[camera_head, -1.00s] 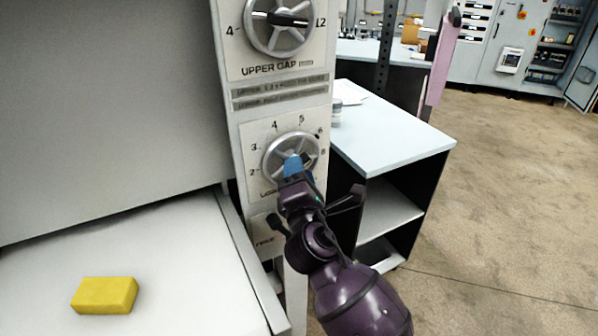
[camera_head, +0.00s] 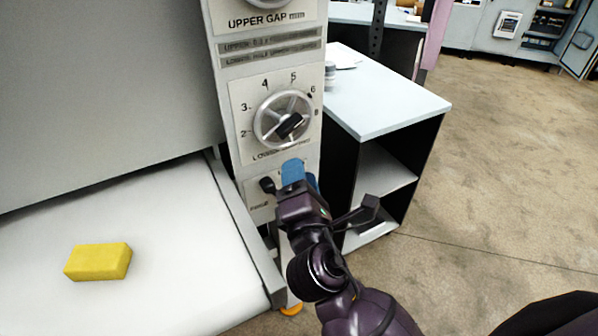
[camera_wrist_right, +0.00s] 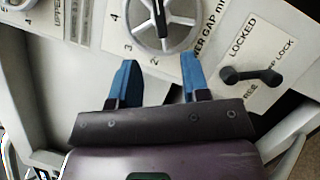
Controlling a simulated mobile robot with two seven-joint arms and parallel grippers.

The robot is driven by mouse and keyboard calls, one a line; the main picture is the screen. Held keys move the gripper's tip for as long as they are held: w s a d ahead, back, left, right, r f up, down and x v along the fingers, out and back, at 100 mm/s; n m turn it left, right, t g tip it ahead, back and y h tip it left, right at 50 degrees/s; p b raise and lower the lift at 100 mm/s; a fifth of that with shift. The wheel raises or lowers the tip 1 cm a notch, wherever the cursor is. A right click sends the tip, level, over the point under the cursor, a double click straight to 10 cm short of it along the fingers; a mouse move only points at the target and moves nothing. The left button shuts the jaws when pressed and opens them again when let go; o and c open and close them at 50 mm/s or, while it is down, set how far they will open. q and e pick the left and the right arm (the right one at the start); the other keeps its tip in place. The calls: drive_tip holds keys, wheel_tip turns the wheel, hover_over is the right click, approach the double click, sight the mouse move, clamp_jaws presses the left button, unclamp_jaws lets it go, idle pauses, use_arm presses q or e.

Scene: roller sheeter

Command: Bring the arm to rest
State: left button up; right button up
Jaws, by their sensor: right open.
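My right gripper (camera_head: 298,176) is in front of the machine panel, below the lower gap dial (camera_head: 283,120). Its blue fingers are apart and empty. In the right wrist view the two blue fingertips (camera_wrist_right: 158,75) point toward the dial (camera_wrist_right: 165,22), with clear space between them. My left gripper is not in view.
A yellow block (camera_head: 98,261) lies on the white machine bed (camera_head: 170,250). A black lock handle (camera_wrist_right: 250,75) sits beside the dial in the wrist view. A grey shelf table (camera_head: 385,95) stands to the right. Open floor (camera_head: 500,180) lies beyond it.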

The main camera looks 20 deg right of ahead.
idle(0.7)
wheel_tip(320, 180, down, 14)
drive_tip(key=d+m+g+y, duration=0.3)
drive_tip(key=m+g+y, duration=0.15)
drive_tip(key=m, duration=0.95)
drive_tip(key=s+d+f+m+g+h, duration=0.1)
drive_tip(key=s+d+f+m+g, duration=0.3)
drive_tip(key=s+d+f, duration=0.7)
drive_tip(key=s+f+m, duration=0.2)
drive_tip(key=s+f, duration=0.1)
drive_tip(key=f, duration=0.1)
drive_tip(key=shift+s+d+f+m, duration=0.2)
drive_tip(key=shift+s+d+m, duration=0.1)
drive_tip(key=shift+s+m, duration=0.1)
drive_tip(key=shift+h, duration=0.25)
